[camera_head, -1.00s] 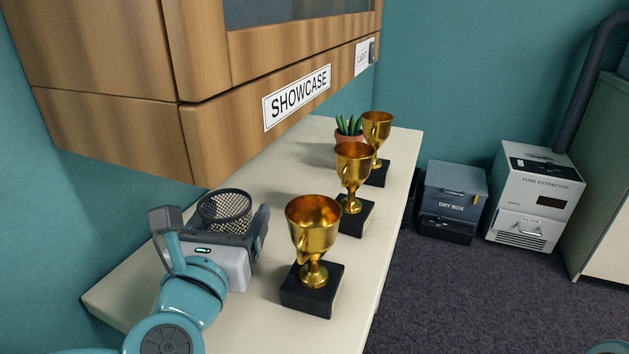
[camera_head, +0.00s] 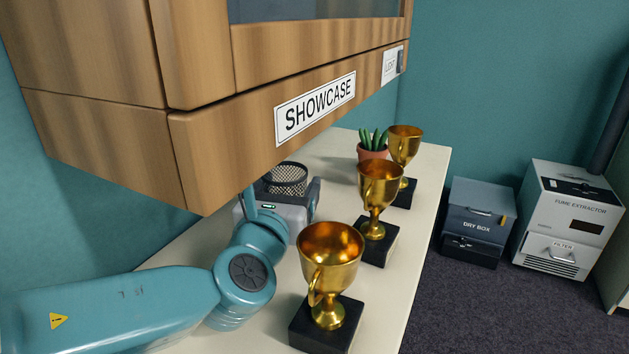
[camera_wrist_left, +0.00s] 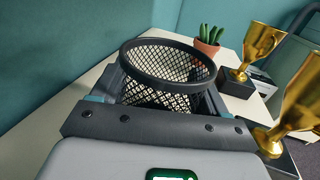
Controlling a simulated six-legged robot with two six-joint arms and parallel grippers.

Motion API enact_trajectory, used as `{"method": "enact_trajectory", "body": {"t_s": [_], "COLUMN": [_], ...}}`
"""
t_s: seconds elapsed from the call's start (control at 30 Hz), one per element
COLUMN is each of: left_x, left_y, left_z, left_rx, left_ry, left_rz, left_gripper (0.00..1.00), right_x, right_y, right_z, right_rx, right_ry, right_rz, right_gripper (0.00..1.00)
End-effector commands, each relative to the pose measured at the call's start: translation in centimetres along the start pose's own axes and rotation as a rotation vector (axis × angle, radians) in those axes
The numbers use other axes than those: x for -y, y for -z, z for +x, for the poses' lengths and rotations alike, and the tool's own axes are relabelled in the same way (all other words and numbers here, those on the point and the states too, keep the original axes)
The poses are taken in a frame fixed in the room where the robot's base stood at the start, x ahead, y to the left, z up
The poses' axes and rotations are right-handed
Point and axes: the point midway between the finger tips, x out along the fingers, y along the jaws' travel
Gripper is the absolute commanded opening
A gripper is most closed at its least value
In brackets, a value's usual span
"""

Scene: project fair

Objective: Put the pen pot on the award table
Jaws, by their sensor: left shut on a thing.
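The pen pot (camera_head: 287,179) is a black wire-mesh cup. It is upright over the pale award table (camera_head: 420,187), under the front of the showcase. My left gripper (camera_head: 290,188) is shut on it; the gripper's grey body hides its lower part in the head view. In the left wrist view the pen pot (camera_wrist_left: 168,72) stands between the jaws with its open rim up. Whether its base touches the table is hidden. My right gripper is not in view.
Gold trophies (camera_head: 330,262) on black bases stand along the table's right side. A potted succulent (camera_head: 372,147) is near the far end. The wooden showcase (camera_head: 240,140) overhangs the table. Bare tabletop shows between the pot and the plant. A dry box (camera_head: 474,225) and fume extractor (camera_head: 568,220) stand beyond.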

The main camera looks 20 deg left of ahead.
Motion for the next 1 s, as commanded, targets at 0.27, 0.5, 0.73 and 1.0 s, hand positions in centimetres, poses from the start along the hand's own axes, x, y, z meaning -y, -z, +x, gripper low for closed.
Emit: {"method": "enact_trajectory", "body": {"t_s": [0.27,0.5,0.73,1.0], "left_x": [1.1,2.1,2.0,2.0], "left_y": [0.0,0.1,1.5,1.8], "left_z": [4.3,8.4,8.2,8.2], "left_rx": [0.001,0.000,0.001,0.001], "left_ry": [0.001,0.000,-0.001,0.000], "left_rz": [0.001,0.001,0.000,0.000], "left_gripper": [0.36,0.36,0.36,0.36], "right_x": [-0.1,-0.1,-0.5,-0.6], "right_y": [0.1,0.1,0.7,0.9], "right_z": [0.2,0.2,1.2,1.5], "right_rx": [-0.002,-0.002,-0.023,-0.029], "right_ry": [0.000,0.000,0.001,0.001], "right_rz": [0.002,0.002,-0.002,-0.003], "right_gripper": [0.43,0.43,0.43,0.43]}}
